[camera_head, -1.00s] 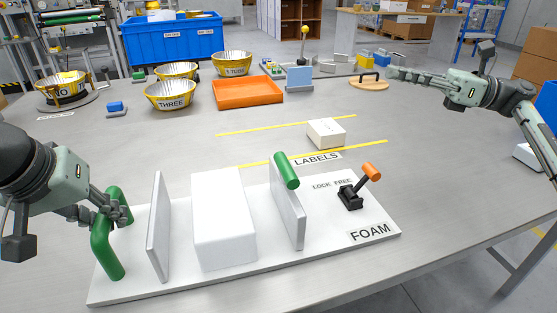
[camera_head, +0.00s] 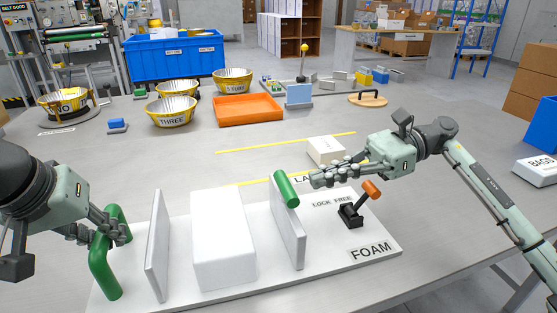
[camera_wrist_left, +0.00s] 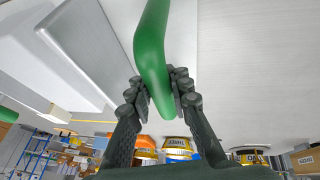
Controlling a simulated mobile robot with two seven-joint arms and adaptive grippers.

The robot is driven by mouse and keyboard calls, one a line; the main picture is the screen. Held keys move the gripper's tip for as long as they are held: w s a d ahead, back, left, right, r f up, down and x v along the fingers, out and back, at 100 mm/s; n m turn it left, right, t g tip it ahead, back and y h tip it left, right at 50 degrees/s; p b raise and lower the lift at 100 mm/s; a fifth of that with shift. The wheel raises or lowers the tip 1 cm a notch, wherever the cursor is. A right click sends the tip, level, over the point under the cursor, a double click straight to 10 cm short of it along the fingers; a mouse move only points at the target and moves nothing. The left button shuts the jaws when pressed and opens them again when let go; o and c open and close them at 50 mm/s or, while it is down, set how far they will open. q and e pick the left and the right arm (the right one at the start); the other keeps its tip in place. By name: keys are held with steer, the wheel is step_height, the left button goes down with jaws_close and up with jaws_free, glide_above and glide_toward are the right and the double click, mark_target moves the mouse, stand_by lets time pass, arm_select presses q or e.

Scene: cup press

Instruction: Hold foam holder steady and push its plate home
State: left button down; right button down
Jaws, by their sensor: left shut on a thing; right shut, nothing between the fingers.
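The white foam holder (camera_head: 330,258) lies on the table with a FOAM label. A white foam block (camera_head: 222,240) stands on it between a fixed upright plate (camera_head: 158,246) at left and a plate (camera_head: 288,228) with a green knob (camera_head: 286,190) at right. A gap shows between the block and the right plate. My left gripper (camera_head: 118,232) is shut on the green handle (camera_head: 104,266) at the holder's left end; the handle also shows in the left wrist view (camera_wrist_left: 152,45). My right gripper (camera_head: 318,180) is shut and empty, close to the right of the green knob.
A black lever with an orange knob (camera_head: 371,189) stands on the holder near the LOCK FREE label (camera_head: 332,200), below my right arm. A white box (camera_head: 325,150) sits behind. An orange tray (camera_head: 248,110), metal bowls (camera_head: 171,112) and a blue crate (camera_head: 174,55) stand farther back.

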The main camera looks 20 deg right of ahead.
steer(key=shift+a+f, duration=0.15)
steer(key=shift+a, duration=0.55)
steer(key=shift+a+f, duration=0.1)
steer(key=shift+a, duration=0.55)
steer(key=shift+a, duration=0.1)
arm_select(q)
steer(key=shift+d, duration=0.1)
arm_select(e)
steer(key=a, duration=1.2)
steer(key=shift+w, duration=0.15)
arm_select(q)
steer(key=shift+d+r, duration=0.1)
arm_select(e)
steer(key=shift+a, duration=0.15)
arm_select(q)
steer(key=shift+a, duration=0.2)
arm_select(e)
steer(key=d+r, duration=0.2)
steer(key=d, duration=1.2)
steer(key=shift+r, duration=0.35)
steer(key=shift+d, duration=0.1)
